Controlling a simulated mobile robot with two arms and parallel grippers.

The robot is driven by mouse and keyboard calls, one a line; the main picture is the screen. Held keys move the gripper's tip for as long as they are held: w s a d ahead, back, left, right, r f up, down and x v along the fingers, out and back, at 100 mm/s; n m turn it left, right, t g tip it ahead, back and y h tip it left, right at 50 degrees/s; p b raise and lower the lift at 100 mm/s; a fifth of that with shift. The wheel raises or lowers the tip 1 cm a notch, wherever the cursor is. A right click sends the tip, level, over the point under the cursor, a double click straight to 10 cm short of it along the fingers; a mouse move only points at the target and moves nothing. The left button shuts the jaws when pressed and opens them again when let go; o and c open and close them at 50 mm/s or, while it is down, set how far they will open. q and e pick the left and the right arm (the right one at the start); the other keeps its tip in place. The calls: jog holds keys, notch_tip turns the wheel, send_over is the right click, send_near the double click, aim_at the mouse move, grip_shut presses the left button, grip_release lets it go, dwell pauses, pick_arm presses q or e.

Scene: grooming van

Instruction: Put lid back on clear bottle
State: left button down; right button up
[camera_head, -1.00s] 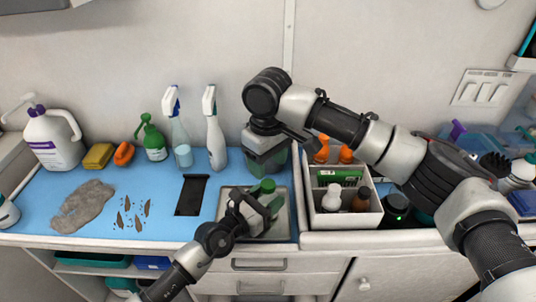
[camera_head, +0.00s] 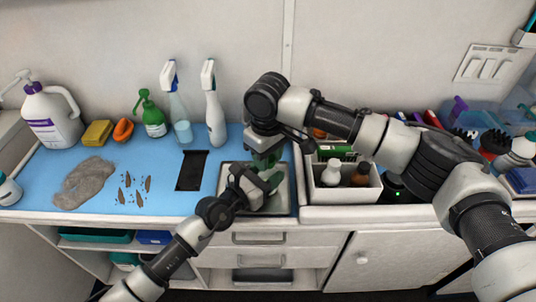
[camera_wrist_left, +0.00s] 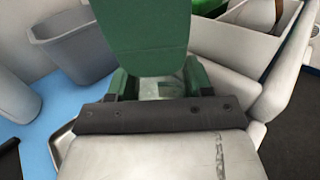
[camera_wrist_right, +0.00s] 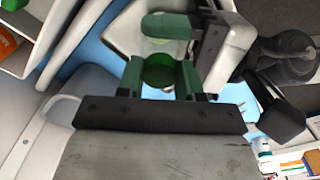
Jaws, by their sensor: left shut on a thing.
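My left gripper (camera_head: 262,186) is low over the grey tray and shut on a pale, see-through thing (camera_wrist_left: 160,88), which seems to be the clear bottle. The bottle is mostly hidden in the head view. My right gripper (camera_head: 265,152) points down just above and behind the left one. In the right wrist view a round green disc (camera_wrist_right: 158,72), perhaps the lid, lies between the right fingertips. I cannot tell whether they touch it. A large green shape (camera_wrist_left: 140,35) stands close in front of the left fingers; I cannot tell what it is.
The grey tray (camera_head: 283,205) lies on the blue mat. A white divided caddy (camera_head: 345,195) with small bottles stands close on its right. Two spray bottles (camera_head: 215,120) stand behind left. A dark flat piece (camera_head: 192,170) lies left of the tray.

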jog(key=c, duration=0.3)
jog(key=o, duration=1)
jog(key=shift+o, duration=0.2)
notch_tip(320, 180, up, 12)
pick_arm(q)
jog(key=shift+c, duration=1.9)
grip_release()
